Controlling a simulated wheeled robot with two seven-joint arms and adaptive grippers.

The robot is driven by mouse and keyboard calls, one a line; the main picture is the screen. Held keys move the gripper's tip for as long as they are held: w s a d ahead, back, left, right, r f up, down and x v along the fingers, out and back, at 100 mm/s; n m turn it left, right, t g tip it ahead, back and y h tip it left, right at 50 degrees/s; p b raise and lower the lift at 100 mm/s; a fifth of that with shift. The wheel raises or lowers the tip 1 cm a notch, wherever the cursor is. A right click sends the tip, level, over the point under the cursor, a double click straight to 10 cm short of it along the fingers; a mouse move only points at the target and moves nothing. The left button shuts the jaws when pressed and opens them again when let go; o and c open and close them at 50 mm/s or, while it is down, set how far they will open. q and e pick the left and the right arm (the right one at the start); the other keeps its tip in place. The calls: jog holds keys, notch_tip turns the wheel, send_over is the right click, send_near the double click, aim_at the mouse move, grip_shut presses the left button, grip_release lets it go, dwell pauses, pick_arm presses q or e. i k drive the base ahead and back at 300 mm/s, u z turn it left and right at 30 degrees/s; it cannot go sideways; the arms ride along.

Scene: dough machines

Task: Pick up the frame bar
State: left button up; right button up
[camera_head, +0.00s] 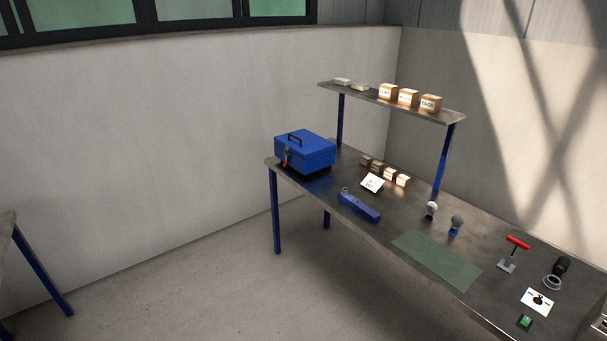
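A long blue bar (360,206), which looks like the frame bar, lies flat near the front edge of the workbench (400,232). It lies between the blue box and the green mat, with a small light ring or hole at its left end. Nothing covers it or touches it from above. Neither of my grippers shows in the head view.
A blue toolbox (305,151) stands at the bench's left end. Small boxes (390,175) and a white card (372,183) lie behind the bar. A green mat (437,260), two knobbed tools and a red-handled tool (517,243) are to the right. A shelf (450,115) overhangs the back.

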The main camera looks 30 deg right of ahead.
aim_at(362, 207)
jog(key=z, duration=0.65)
jog(key=i, duration=1.9)
jog(key=z, duration=0.8)
